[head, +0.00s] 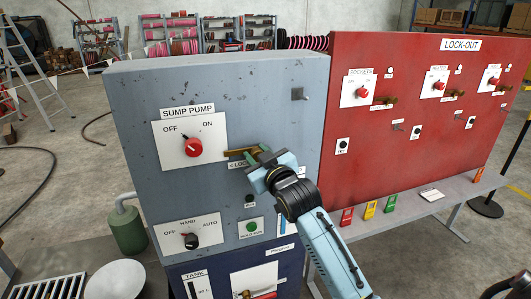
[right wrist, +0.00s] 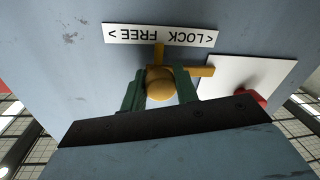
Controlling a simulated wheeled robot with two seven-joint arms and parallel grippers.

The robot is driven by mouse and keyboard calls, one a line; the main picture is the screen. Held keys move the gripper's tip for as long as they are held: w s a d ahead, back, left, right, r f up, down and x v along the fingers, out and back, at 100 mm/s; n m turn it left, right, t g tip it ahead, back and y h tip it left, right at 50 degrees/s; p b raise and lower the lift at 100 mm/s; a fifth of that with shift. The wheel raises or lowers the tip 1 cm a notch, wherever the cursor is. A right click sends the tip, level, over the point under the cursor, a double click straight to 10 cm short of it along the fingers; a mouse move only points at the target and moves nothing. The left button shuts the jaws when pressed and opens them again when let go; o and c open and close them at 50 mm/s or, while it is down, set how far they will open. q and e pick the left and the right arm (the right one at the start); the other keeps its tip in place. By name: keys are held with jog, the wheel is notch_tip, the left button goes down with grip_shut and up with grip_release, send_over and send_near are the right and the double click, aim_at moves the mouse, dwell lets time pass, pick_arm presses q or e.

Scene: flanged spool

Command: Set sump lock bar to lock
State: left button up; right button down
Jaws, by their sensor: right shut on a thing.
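The sump lock bar (head: 236,153) is a brass bar on the grey cabinet, right of the SUMP PUMP switch plate. It lies about level, its left end near the plate's right edge. My right gripper (head: 262,157) is shut on its round brass knob; in the right wrist view the knob (right wrist: 160,85) sits between the green fingers (right wrist: 160,92), and the bar (right wrist: 200,71) reaches over the plate's edge. The label (right wrist: 160,34) with LOCK and FREE appears upside down there. In the head view the gripper hides part of the label. My left gripper is not in view.
The red SUMP PUMP knob (head: 194,147) is left of the bar. Below are a HAND/AUTO selector (head: 190,241) and a green button (head: 252,226). A red LOCK-OUT panel (head: 400,125) stands to the right, above a grey shelf with coloured tags (head: 370,209).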

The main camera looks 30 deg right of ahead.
aim_at(240, 150)
jog(key=a, duration=0.3)
jog(key=shift+w, duration=0.3)
jog(key=shift+d, duration=0.15)
jog(key=c, duration=1.5)
grip_release()
jog(key=o, duration=0.4)
jog(key=shift+a, duration=0.25)
jog(key=shift+d, duration=0.1)
